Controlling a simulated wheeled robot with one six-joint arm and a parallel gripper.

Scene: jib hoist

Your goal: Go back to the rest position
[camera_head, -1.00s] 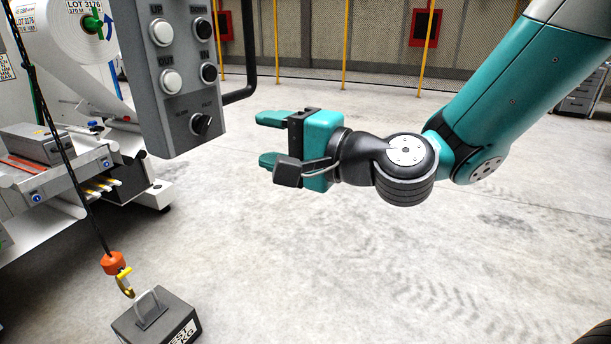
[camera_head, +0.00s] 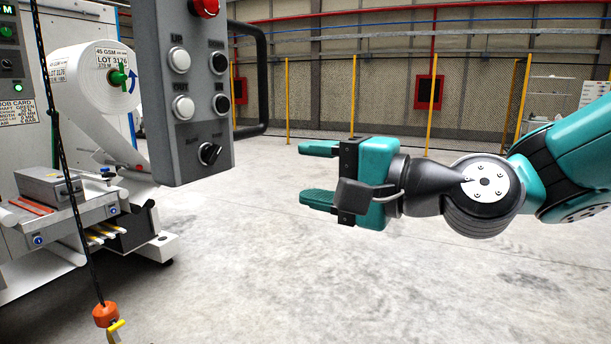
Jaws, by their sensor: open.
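My gripper (camera_head: 318,174) is in the middle of the head view, teal with two fingers pointing left. The fingers stand apart with nothing between them. My arm reaches in from the right edge. The grey control pendant (camera_head: 193,110) hangs to the left of the gripper, with a clear gap in the picture between them. It bears white and black buttons, a black rotary knob (camera_head: 210,153) and a red button (camera_head: 205,7) cut by the top edge. The orange hook block (camera_head: 106,315) hangs on a dark chain at the lower left, its yellow latch partly cut off.
A machine with a white roll (camera_head: 92,80) and a metal tray (camera_head: 75,215) stands at the left. A black bar handle (camera_head: 263,85) sticks out from the pendant's right side. Yellow posts and a mesh fence (camera_head: 390,110) stand far back. The floor below the gripper is clear.

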